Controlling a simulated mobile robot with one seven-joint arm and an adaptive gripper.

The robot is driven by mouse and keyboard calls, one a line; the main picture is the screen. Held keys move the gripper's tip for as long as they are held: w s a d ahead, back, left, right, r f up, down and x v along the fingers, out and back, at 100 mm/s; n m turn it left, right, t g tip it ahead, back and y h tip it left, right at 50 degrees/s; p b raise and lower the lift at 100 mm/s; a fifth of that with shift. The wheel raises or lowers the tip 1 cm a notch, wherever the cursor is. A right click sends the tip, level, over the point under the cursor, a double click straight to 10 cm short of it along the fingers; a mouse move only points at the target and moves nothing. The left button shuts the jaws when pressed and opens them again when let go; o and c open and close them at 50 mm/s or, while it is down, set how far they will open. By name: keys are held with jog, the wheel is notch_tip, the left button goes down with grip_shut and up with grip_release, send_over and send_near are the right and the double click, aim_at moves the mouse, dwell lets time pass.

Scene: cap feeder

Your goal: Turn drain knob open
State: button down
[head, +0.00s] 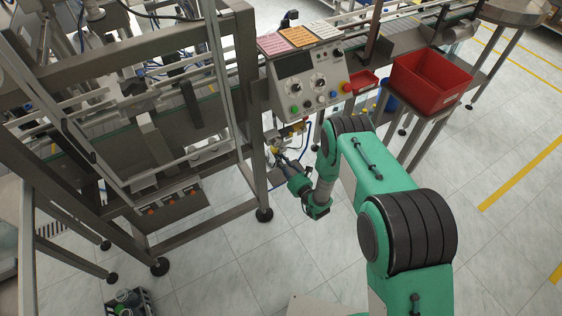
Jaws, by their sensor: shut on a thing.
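My gripper (280,159) is below the control panel, beside the right leg of the machine frame, at the end of my green arm. It reaches up and to the left toward a small cluster of fittings (273,138) with yellow parts and a blue hose. Its fingers are shut on a small part there, which fits the drain knob. The knob is too small and too covered by the fingers to make out its shape or how far it is turned.
The control panel (308,86) with buttons and dials hangs above my gripper. The metal frame leg (252,150) stands close on the left. A red bin (432,80) sits on a stand at right. A dark crate (130,303) lies at the lower left.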

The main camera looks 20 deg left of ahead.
jog(key=shift+m, duration=0.3)
jog(key=shift+w+m+t+b, duration=0.15)
jog(key=shift+m+b, duration=0.45)
jog(key=shift+m, duration=3.85)
jog(key=shift+s+m+t+b, duration=0.1)
jog(key=shift+m+t+b, duration=0.3)
jog(key=shift+m, duration=4.05)
jog(key=c, duration=1.6)
grip_release()
jog(key=shift+d+f, duration=0.1)
